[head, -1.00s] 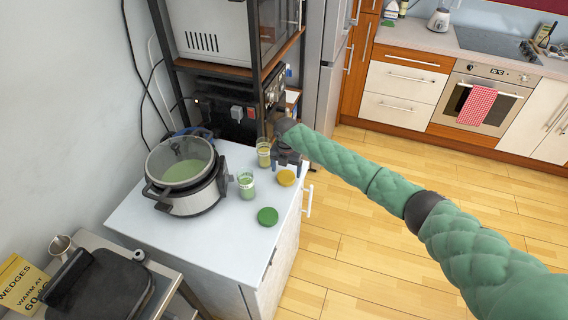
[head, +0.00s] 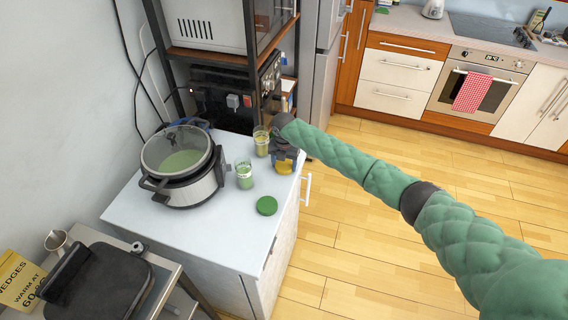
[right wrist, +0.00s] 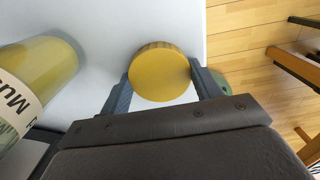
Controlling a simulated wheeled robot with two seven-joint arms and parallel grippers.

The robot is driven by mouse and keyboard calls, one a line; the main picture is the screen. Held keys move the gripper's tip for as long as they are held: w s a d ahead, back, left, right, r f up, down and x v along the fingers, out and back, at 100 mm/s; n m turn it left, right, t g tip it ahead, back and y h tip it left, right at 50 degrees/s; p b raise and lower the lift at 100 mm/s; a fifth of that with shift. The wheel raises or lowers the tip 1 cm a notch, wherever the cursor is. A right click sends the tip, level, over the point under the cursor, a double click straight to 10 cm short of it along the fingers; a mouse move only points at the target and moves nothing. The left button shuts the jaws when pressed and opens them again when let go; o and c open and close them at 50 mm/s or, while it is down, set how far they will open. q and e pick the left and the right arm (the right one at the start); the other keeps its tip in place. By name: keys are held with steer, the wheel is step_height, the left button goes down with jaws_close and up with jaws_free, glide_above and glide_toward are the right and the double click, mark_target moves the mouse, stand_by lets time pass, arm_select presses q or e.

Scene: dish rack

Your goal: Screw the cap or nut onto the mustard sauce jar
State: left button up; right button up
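The mustard sauce jar (head: 261,146), a clear glass with yellow contents, stands on the white counter near its back edge. In the right wrist view the jar (right wrist: 40,75) is at the left, its label partly cut off. The yellow cap (head: 284,168) lies on the counter, right of the jar and apart from it. My right gripper (head: 285,160) is just over the cap. In the right wrist view its open fingers (right wrist: 160,80) stand on either side of the cap (right wrist: 160,72); I cannot tell whether they touch it. My left gripper is out of view.
A jar with green contents (head: 244,176) and a green lid (head: 267,206) stand near the mustard jar. A slow cooker (head: 190,190) with a glass lid fills the counter's left part. A shelf rack (head: 255,60) rises behind. The counter's front part (head: 220,235) is clear.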

steer(key=shift+c, duration=0.7)
steer(key=shift+r+p, duration=0.85)
steer(key=shift+r, duration=2.15)
